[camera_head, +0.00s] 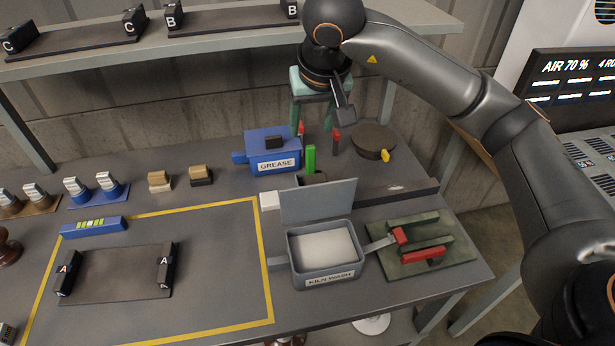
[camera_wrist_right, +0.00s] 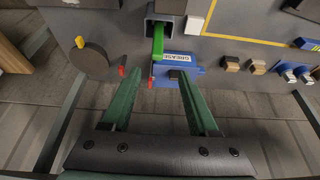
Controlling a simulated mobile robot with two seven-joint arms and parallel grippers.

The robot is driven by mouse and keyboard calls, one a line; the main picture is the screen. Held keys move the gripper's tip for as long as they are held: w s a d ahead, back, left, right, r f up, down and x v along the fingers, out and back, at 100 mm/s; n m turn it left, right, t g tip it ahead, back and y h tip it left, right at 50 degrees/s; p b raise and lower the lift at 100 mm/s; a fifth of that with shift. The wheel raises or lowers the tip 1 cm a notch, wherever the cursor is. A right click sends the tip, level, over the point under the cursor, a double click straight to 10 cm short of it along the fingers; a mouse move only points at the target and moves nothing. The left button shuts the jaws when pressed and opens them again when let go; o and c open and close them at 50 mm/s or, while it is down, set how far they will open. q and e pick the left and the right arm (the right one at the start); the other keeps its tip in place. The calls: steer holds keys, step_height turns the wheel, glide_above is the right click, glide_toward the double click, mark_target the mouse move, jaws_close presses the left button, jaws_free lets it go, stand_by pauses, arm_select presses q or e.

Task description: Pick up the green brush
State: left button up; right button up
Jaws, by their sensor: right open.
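The green brush (camera_head: 310,158) shows as an upright bright green handle beside the blue GREASE box, its lower end at a dark square holder (camera_head: 313,179). In the right wrist view the green brush (camera_wrist_right: 158,42) lies ahead, between the lines of the two fingers. My right gripper (camera_head: 313,122) is open and empty, fingers pointing down, above and behind the brush; its teal fingers also show in the wrist view (camera_wrist_right: 157,76). The brush's lower part is hidden. My left gripper is not in view.
The blue GREASE box (camera_head: 272,155) stands close left of the brush. Two red-tipped items (camera_head: 336,138) and a round dark disc (camera_head: 374,140) are nearby. The open KILN WASH box (camera_head: 328,279), lid raised, stands in front. A shelf (camera_head: 230,24) crosses the back.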

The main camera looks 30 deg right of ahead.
mark_target(309, 157)
steer(key=x, duration=0.7)
steer(key=shift+d, duration=0.15)
steer(key=x, duration=0.5)
steer(key=shift+s+f, duration=0.1)
steer(key=shift+s, duration=0.15)
jaws_close()
